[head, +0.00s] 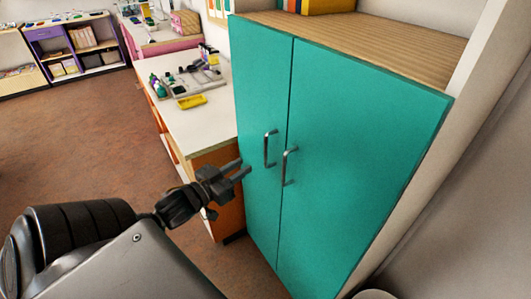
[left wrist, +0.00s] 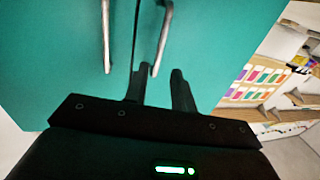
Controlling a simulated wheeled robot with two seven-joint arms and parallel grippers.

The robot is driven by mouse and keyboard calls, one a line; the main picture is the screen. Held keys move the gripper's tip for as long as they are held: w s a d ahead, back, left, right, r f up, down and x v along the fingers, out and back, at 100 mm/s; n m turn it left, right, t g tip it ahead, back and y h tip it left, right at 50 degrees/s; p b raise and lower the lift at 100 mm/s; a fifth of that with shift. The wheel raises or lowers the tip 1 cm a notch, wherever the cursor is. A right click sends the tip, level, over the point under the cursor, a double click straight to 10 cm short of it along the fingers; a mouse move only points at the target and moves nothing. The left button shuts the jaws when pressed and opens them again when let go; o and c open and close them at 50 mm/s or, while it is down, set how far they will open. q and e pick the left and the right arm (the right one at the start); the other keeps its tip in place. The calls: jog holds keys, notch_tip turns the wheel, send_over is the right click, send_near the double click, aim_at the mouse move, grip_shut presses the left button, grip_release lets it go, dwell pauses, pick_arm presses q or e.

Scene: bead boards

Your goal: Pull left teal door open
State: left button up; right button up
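The left teal door (head: 258,95) and the right teal door (head: 355,140) are shut, with a thin seam between them. The left door's metal bar handle (head: 269,148) stands upright near the seam; the right door's handle (head: 289,166) is just beside it. My left gripper (head: 245,168) is open and empty in front of the left door, a little left of its handle in the head view. In the left wrist view the left door's handle (left wrist: 162,38) ends near the gap between the fingertips (left wrist: 158,78); I cannot tell whether they touch. My right gripper is out of view.
A white-topped counter (head: 205,122) with an orange base and a yellow tray (head: 191,102) stands left of the cabinet. The wooden cabinet top (head: 370,38) holds books. A wall is close on the right. The brown floor (head: 70,140) at left is open.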

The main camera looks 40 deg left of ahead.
pick_arm(q)
jog(key=p, duration=0.1)
send_over(266, 166)
jog(key=s, duration=0.1)
jog(key=shift+w+a, duration=0.2)
jog(key=shift+w, duration=0.45)
grip_shut()
